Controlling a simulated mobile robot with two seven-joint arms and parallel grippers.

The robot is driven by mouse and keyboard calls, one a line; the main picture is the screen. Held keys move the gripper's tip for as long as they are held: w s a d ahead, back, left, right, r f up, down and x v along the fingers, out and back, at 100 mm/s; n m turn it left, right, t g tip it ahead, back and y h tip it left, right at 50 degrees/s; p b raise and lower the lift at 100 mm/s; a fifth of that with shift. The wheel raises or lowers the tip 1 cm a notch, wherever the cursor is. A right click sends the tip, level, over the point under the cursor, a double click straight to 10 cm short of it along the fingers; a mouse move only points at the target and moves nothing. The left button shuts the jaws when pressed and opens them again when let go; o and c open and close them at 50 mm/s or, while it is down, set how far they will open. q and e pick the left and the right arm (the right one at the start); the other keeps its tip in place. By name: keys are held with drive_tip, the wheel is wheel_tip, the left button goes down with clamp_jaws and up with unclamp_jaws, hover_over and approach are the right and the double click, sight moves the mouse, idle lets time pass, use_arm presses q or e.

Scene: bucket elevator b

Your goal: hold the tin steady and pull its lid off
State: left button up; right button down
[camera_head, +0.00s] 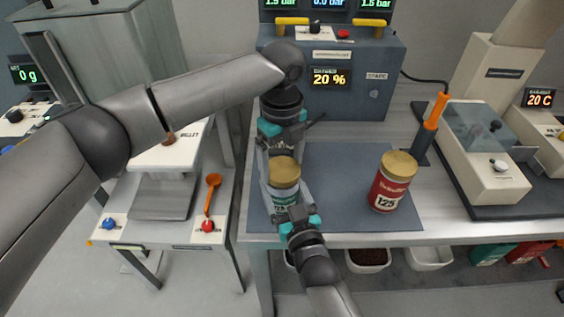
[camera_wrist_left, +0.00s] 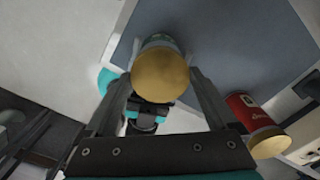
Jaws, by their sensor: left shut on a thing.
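The tin (camera_head: 284,197) has a gold lid (camera_head: 284,172) and a pale and green label. It stands at the front left of the dark mat, lid on. In the left wrist view the lid (camera_wrist_left: 160,75) shows from above. My left gripper (camera_head: 284,178) reaches in from behind, with one finger on each side of the tin, and is shut on it. Whether its pads press on the lid or the wall just below is unclear. My right gripper (camera_head: 292,212) comes from the front and is close against the tin's lower part. Its fingertips are partly hidden.
A red tin with a gold lid (camera_head: 390,185) stands to the right on the mat (camera_head: 342,170). An orange-handled tool (camera_head: 432,125) stands behind it. A grey machine (camera_head: 350,85) is at the back. Bins (camera_head: 367,260) sit below the bench. The mat between the two tins is clear.

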sight(282, 168)
use_arm(q)
drive_tip(key=shift+r, duration=1.85)
use_arm(e)
unclamp_jaws()
